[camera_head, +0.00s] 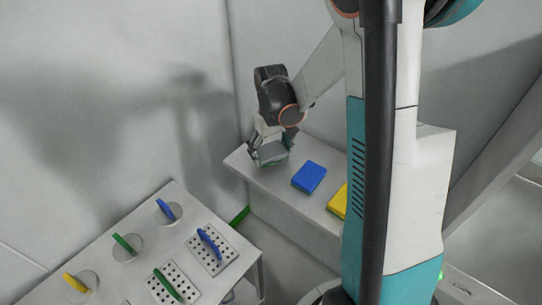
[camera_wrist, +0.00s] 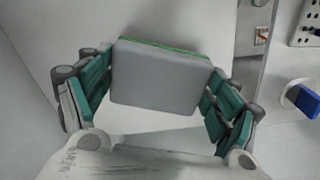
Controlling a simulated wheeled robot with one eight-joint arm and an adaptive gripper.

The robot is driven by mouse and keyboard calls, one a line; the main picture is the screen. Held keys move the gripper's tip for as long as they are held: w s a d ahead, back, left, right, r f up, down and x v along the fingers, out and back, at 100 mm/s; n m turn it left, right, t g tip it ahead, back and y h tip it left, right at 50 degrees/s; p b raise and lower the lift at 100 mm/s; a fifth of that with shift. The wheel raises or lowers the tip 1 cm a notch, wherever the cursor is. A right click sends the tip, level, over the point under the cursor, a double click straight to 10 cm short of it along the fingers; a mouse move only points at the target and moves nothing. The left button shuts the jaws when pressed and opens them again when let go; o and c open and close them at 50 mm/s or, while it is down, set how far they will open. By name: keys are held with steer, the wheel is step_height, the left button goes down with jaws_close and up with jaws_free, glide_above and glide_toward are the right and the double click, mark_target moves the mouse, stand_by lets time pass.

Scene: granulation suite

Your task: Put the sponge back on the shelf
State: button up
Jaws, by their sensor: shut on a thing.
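My gripper (camera_head: 270,150) is shut on a grey sponge with a green edge (camera_wrist: 158,78). In the wrist view the green fingers of my gripper (camera_wrist: 160,92) clasp its left and right sides. In the head view the held sponge is partly hidden by the fingers and sits over the left end of the white shelf (camera_head: 276,181). I cannot tell whether it touches the shelf. A blue sponge (camera_head: 309,177) and a yellow sponge (camera_head: 337,203) lie on the shelf to the right of my gripper. My arm column hides part of the yellow one.
A white table (camera_head: 150,240) at lower left holds several blue, green and yellow handled tools on round and perforated plates. A green object (camera_head: 240,216) shows low between table and shelf. Walls stand close behind the shelf.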

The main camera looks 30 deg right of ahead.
mark_target(271, 151)
steer(key=shift+f, duration=0.9)
steer(key=shift+r, duration=0.1)
steer(key=o, duration=0.9)
steer(key=shift+f+b, duration=0.2)
steer(key=shift+b, duration=0.1)
steer(key=o, duration=0.3)
steer(key=shift+o, duration=0.2)
steer(key=shift+r, duration=0.1)
step_height(271, 151, up, 12)
steer(key=p, duration=0.4)
steer(key=shift+r, duration=0.15)
